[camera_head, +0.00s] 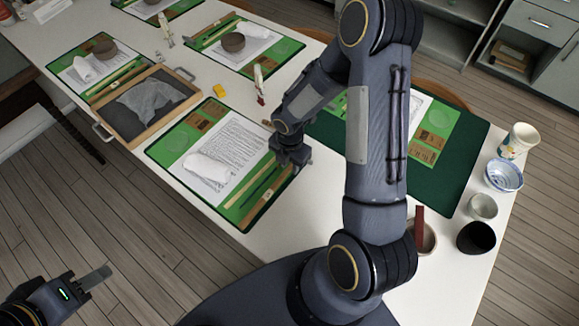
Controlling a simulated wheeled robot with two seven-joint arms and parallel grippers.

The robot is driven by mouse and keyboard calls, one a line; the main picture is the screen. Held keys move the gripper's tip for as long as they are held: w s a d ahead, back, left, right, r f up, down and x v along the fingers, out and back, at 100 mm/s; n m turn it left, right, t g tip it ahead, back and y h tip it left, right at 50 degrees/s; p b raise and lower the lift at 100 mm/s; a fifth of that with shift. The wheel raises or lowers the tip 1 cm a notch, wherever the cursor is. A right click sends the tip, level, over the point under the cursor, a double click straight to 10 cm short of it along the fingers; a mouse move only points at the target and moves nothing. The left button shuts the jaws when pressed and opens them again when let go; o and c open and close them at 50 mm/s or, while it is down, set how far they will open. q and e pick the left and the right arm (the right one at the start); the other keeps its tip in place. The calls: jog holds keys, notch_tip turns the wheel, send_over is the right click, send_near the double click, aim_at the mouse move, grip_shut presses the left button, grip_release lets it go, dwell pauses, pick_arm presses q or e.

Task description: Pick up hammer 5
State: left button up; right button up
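I cannot make out a hammer for certain, nor any number marking one. My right gripper (296,162) is low over the right edge of the near green mat (168,150), close to the far end of a pale wooden strip (262,198) and a thin dark tool (258,186). Its fingertips are small and dark, so I cannot tell whether they are apart or hold anything. My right arm hides part of the table behind it. My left gripper (98,277) is over the floor at the lower left, away from the table, with its finger gap not clear.
A wooden tray (158,130) with grey cloth lies left of the near mat. A dark green mat (462,165) lies on the right, beside a patterned cup (519,141), a blue-white bowl (504,175) and a black cup (476,238). A red-and-white bottle (259,84) stands behind.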

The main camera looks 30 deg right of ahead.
grip_shut()
jog(key=shift+r, duration=0.1)
